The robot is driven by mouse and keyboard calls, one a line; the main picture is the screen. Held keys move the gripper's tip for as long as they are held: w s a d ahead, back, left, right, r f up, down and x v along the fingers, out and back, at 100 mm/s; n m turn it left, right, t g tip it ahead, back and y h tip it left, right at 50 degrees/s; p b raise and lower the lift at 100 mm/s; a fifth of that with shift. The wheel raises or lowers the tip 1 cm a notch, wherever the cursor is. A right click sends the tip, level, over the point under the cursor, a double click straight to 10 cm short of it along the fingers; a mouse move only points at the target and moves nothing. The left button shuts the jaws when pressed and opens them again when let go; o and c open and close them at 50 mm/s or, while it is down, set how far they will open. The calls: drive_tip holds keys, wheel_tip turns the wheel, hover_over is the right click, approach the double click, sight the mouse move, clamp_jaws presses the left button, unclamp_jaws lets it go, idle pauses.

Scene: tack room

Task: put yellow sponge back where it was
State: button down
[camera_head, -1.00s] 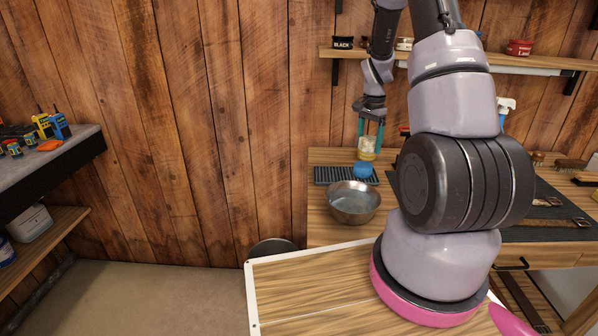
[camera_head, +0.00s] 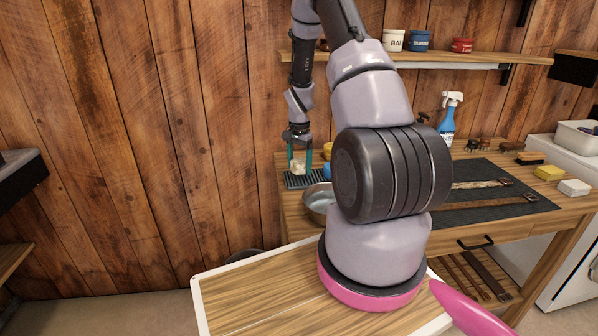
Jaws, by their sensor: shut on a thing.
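My gripper (camera_head: 299,170) is at the back left of the wooden workbench, pointing down between teal fingers. It is shut on a small pale cream thing (camera_head: 298,166), held over or just above a dark slatted rack (camera_head: 296,182); I cannot tell if they touch. A yellow rounded thing (camera_head: 328,149) shows to the right of my gripper, partly hidden by my arm. A blue thing (camera_head: 327,171) sits below it. A yellow block, like a sponge (camera_head: 549,173), lies at the right end of the bench beside a white block (camera_head: 574,187).
A metal bowl (camera_head: 317,203) stands in front of the rack, partly behind my arm. A dark mat (camera_head: 480,216) with leather straps covers the bench middle. A blue spray bottle (camera_head: 447,122) stands behind it. A shelf (camera_head: 490,62) with tins is above.

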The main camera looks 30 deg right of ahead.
sight(300, 172)
wheel_tip(300, 172, down, 3)
drive_tip(key=shift+r, duration=0.2)
drive_tip(key=shift+s+f, duration=0.1)
drive_tip(key=shift+f, duration=0.2)
